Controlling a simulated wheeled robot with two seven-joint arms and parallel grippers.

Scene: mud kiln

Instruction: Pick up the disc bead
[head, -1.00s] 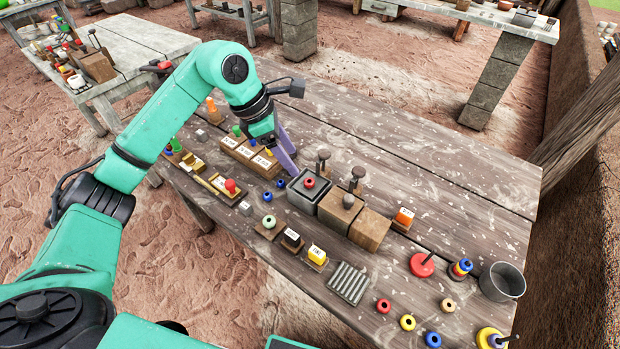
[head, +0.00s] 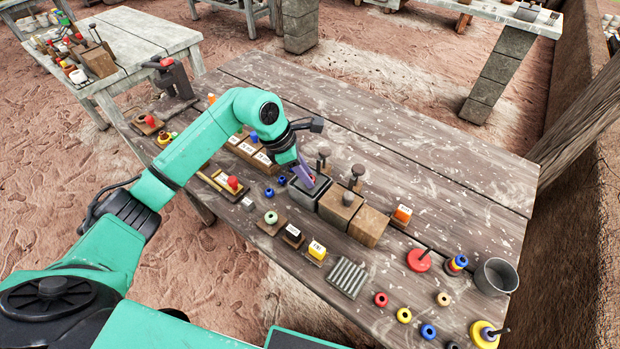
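A small red bead (head: 313,178) shows at the dark square box (head: 304,197), mostly hidden behind my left gripper. My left gripper (head: 306,180) points down at this box with its purple fingers at the bead; I cannot tell whether they touch it or how far apart they are. Other round beads lie on the table: red (head: 381,299), yellow (head: 404,315), blue (head: 428,331) and tan (head: 444,299). A green one (head: 271,217) sits on a small wooden base. The view does not settle which is the disc bead. My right gripper is out of view.
Wooden blocks (head: 368,228) and upright dark pegs (head: 357,174) stand close right of the box. A ridged plate (head: 347,278), a red disc with a peg (head: 419,260) and a metal cup (head: 496,276) are nearer the front right. The table's back right (head: 440,170) is clear.

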